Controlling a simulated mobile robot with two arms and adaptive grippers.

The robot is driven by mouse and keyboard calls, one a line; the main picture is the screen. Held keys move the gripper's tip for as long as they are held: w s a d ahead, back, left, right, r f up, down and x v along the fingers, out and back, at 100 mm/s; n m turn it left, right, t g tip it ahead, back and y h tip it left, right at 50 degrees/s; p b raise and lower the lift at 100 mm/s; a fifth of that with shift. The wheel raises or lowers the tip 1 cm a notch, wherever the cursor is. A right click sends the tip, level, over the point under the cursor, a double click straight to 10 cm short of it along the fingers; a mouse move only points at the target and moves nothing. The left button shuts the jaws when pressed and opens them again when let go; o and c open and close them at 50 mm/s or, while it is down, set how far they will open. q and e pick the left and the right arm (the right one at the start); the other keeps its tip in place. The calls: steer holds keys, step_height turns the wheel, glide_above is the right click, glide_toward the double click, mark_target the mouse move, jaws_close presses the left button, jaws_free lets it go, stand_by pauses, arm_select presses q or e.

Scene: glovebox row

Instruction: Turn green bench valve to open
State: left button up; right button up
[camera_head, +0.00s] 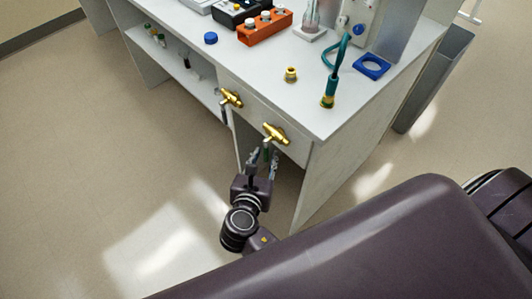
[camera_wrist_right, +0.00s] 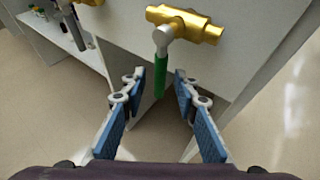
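The green bench valve is a brass body (camera_wrist_right: 187,24) on the bench front with a green lever handle (camera_wrist_right: 161,76) hanging straight down in the right wrist view. In the head view the same brass valve (camera_head: 275,134) is the nearer of two on the bench's front panel. My right gripper (camera_wrist_right: 159,76) is open, with its blue-padded fingers on either side of the handle's lower end. I cannot tell whether a finger touches the handle. In the head view the right gripper (camera_head: 262,156) is below the valve and partly covers the handle. My left gripper is not in view.
A second brass valve (camera_head: 231,98) with a dark handle is left of it. The bench top (camera_head: 265,83) carries an orange block (camera_head: 265,28), a blue cap (camera_head: 210,38), a teal hose (camera_head: 335,70) and a blue square ring (camera_head: 371,66). Open floor lies left of my arm.

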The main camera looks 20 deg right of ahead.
steer(key=shift+x, duration=1.05)
steer(key=shift+s, duration=0.1)
steer(key=shift+c, duration=0.5)
jaws_close()
